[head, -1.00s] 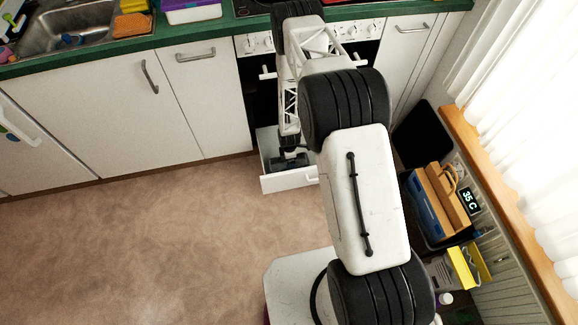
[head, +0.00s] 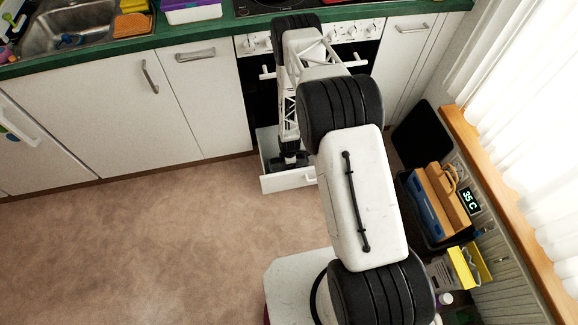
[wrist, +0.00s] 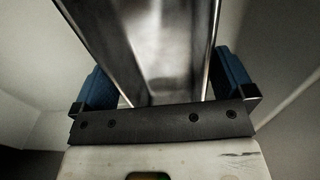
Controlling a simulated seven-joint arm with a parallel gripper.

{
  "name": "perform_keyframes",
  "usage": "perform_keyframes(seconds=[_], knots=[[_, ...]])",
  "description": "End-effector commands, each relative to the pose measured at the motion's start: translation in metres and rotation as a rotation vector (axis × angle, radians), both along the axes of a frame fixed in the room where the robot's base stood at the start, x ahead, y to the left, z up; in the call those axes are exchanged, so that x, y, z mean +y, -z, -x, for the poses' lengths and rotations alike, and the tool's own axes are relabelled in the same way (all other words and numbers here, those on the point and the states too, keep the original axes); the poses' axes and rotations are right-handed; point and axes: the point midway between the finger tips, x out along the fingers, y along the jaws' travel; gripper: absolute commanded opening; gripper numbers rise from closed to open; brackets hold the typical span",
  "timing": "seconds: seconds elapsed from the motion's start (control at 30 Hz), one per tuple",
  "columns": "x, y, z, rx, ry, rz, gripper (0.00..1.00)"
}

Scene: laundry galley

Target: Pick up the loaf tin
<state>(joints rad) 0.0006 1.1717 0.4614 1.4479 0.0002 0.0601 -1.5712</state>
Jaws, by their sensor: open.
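The loaf tin (wrist: 160,45) is a shiny grey metal trough with straight long walls. It fills the upper middle of the wrist view, and its far end is cut off by the frame. My gripper (wrist: 165,82) is open, with one blue-padded finger outside each long wall of the tin. Whether the pads touch the walls is hard to tell. In the head view my gripper (head: 290,160) is down in the open drawer (head: 289,182) under the oven, and it hides the tin there.
Pale drawer walls flank the fingers closely in the wrist view. The oven front (head: 262,105) and its handle are close to my arm. A green worktop (head: 180,40) runs above. Brown floor (head: 150,245) is clear at left; a dark crate (head: 412,215) with items stands at right.

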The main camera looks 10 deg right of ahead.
Motion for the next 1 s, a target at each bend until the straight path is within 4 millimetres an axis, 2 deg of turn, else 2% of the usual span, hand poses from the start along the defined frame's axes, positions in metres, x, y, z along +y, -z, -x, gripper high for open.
perform_keyframes(seconds=[0.23, 0.5, 1.0], knots=[[0.0000, 0.0000, 0.0001, 0.000, 0.000, 0.000, 1.00], [0.0000, -0.0002, -0.0001, 0.000, 0.000, 0.000, 0.60], [0.0000, -0.0073, -0.0001, 0.000, 0.000, 0.000, 0.60]])
